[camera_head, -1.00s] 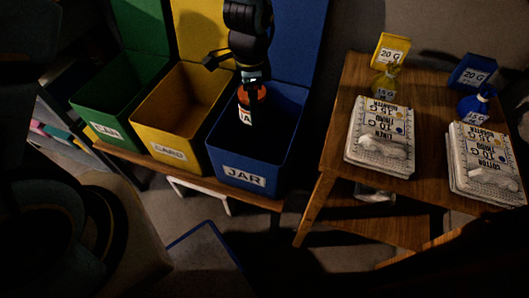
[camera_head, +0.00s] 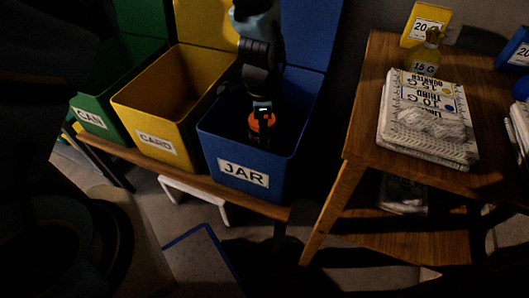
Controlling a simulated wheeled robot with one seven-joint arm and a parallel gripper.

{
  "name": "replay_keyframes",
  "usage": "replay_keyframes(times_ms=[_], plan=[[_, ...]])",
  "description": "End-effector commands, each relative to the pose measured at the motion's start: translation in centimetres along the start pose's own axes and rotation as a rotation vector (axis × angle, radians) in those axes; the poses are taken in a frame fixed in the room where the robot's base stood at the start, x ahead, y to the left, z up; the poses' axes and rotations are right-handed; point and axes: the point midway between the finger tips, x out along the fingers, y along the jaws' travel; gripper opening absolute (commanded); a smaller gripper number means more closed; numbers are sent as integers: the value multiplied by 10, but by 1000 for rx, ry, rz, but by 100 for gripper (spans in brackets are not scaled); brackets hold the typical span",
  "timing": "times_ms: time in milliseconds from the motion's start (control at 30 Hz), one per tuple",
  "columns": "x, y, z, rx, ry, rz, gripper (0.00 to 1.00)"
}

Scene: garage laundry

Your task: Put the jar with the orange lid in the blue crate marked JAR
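The blue crate marked JAR (camera_head: 243,173) stands at the right end of a row of bins on a low wooden bench. The jar with the orange lid (camera_head: 264,121) is upright inside the crate's walls. Its orange lid shows, but its lower body is dark and mostly hidden, so I cannot tell if it touches the crate floor. My gripper (camera_head: 262,119) reaches down into the crate from above, its dark fingers around the jar at the lid. It appears shut on the jar, though the fingers are dim.
A yellow CARD bin (camera_head: 158,118) and a green CAN bin (camera_head: 93,115) stand left of the crate.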

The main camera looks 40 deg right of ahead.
Motion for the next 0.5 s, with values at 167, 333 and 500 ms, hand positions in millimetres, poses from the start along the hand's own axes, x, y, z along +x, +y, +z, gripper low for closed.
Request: replay_keyframes(times_ms=[167, 333, 500], plan=[[29, 0, 0, -1, 0, 0, 19], [41, 0, 0, 1, 0, 0, 19], [65, 0, 0, -1, -1, 1, 19]])
